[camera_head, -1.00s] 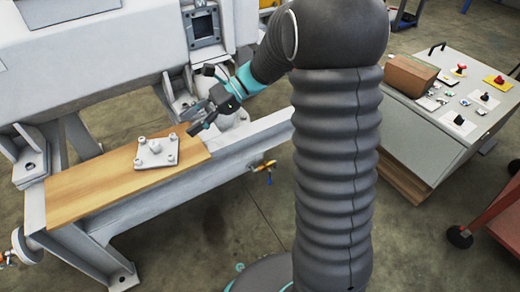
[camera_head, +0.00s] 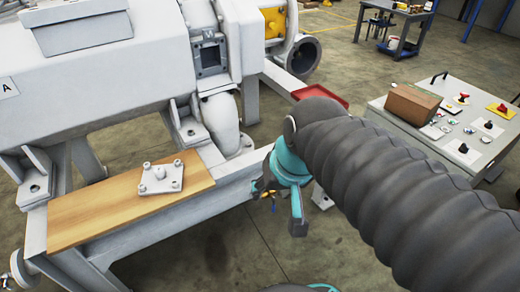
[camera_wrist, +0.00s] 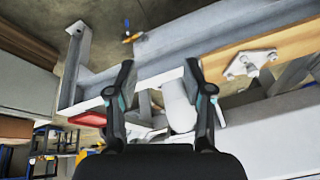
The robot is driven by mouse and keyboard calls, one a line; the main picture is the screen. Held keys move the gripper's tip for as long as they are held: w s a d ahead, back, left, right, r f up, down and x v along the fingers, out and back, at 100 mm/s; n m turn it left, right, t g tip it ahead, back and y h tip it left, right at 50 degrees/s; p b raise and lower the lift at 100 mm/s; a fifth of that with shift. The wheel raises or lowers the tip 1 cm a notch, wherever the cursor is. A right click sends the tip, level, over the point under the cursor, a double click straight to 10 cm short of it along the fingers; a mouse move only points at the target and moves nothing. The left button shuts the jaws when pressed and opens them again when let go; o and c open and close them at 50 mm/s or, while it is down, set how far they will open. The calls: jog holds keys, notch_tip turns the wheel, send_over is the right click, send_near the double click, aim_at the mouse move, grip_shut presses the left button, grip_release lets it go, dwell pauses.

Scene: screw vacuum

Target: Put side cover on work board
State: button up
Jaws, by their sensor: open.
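The side cover (camera_head: 161,178), a light grey plate with raised bolts and a central stub, lies flat on the wooden work board (camera_head: 95,212) near its right end. It also shows in the wrist view at upper right (camera_wrist: 251,65), on the board (camera_wrist: 290,38). My gripper (camera_wrist: 160,80) is open and empty in the wrist view, its two fingers apart and clear of the cover.
A large grey machine with a square opening (camera_head: 210,57) stands behind the board. A red tray (camera_head: 320,95) lies beyond my arm. A control cabinet (camera_head: 450,130) with a brown box (camera_head: 411,102) stands at right. Open floor lies in front of the board's frame.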

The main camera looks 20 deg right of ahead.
jog(key=shift+s+d+r+n+t+h, duration=0.2)
jog(key=shift+s+d+n+t+h, duration=0.3)
jog(key=shift+s+d+n+t, duration=0.25)
